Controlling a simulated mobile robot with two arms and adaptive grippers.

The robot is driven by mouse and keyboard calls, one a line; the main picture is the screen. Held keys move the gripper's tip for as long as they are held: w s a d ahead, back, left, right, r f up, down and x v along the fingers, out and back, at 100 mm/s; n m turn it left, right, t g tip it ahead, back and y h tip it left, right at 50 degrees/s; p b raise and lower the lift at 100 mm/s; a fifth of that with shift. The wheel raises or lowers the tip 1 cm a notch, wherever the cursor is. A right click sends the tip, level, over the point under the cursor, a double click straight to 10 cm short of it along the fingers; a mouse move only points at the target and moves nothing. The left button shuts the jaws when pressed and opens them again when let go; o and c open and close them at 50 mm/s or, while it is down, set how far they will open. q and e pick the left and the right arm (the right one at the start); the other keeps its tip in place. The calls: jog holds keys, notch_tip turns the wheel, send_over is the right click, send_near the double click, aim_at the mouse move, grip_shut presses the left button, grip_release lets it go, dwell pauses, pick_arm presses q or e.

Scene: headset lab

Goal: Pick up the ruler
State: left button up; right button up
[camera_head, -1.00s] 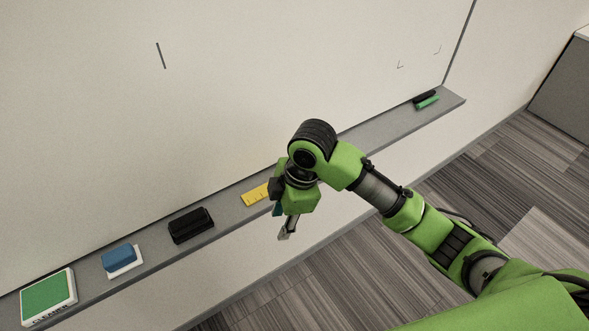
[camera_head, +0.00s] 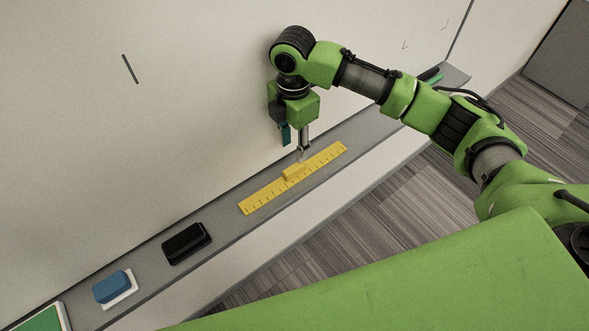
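The yellow ruler (camera_head: 268,200) lies flat along the grey ledge under the whiteboard, with a small raised yellow block (camera_head: 293,173) near its middle. My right gripper (camera_head: 294,146) points down at the ruler from above, close to the block. Its two fingers, one teal and one grey, are apart with nothing seen between them. The grey fingertip ends near the block; I cannot tell whether it touches. My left gripper is not in view.
The ledge (camera_head: 228,232) also holds a black eraser (camera_head: 187,243), a blue eraser (camera_head: 112,286) on a white base and a green-topped box (camera_head: 42,320) at lower left. A green marker (camera_head: 433,77) lies at the far right end. The whiteboard (camera_head: 150,130) rises behind.

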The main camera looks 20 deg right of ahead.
aim_at(295, 167)
jog(key=f, duration=0.1)
jog(key=f+p, duration=0.1)
jog(key=f, duration=0.1)
jog(key=shift+s, duration=0.3)
jog(key=f, duration=0.1)
jog(key=f+p, duration=0.1)
jog(key=f, duration=0.1)
jog(key=shift+s+f, duration=0.2)
jog(key=shift+f, duration=0.35)
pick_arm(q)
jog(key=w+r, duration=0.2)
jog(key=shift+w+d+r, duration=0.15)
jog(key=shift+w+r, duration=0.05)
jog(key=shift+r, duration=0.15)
pick_arm(e)
grip_shut()
